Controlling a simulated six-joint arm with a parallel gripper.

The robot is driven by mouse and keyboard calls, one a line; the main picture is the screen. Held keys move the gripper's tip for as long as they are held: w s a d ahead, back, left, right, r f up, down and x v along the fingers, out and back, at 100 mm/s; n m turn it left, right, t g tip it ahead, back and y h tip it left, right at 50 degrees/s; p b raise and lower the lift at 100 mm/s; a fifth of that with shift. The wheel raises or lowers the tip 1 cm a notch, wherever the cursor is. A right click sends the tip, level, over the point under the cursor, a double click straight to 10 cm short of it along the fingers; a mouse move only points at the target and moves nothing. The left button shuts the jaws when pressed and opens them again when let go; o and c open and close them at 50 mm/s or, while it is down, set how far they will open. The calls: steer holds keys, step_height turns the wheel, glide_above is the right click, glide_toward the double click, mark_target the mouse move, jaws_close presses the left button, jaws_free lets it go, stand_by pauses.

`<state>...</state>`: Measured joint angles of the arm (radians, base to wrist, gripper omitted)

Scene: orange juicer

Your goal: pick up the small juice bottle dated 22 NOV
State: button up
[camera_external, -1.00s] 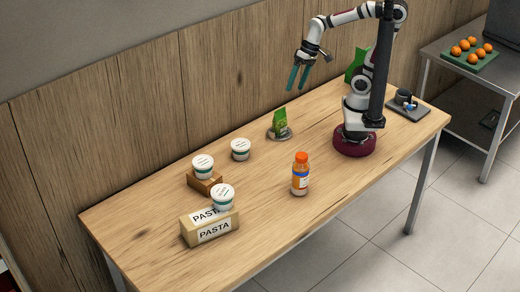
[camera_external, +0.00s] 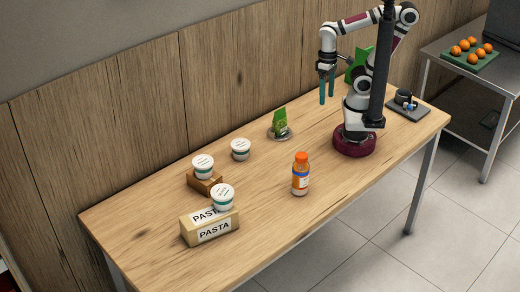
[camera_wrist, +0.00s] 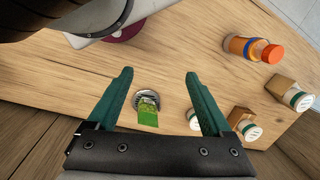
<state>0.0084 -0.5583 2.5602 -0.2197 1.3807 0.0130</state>
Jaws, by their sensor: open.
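A bottle (camera_external: 300,175) with an orange cap and orange contents stands upright near the front edge of the table, left of my base. It also shows at the upper right of the wrist view (camera_wrist: 243,47). Its label is too small to read a date. My gripper (camera_external: 327,101) is open and empty, pointing down above the back part of the table, well above and to the right of the bottle. Its two green fingers also show in the wrist view (camera_wrist: 158,82), with a gap between them.
A green packet (camera_external: 280,121) stands on a small metal dish (camera_external: 287,135). The wall (camera_external: 220,80) runs behind. Table around the bottle is clear.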

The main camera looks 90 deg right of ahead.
stand_by(0.3)
steer(key=shift+o, duration=1.3)
steer(key=n+t+h, duration=0.2)
steer(key=t+h, duration=0.4)
steer(key=t, duration=0.7)
glide_toward(300, 174)
step_height(300, 174, down, 2)
steer(key=s+d, duration=0.1)
steer(key=s, duration=0.1)
steer(key=x, duration=1)
steer(key=d+x, duration=0.1)
steer(key=x, duration=0.4)
steer(key=shift+d+f, duration=0.1)
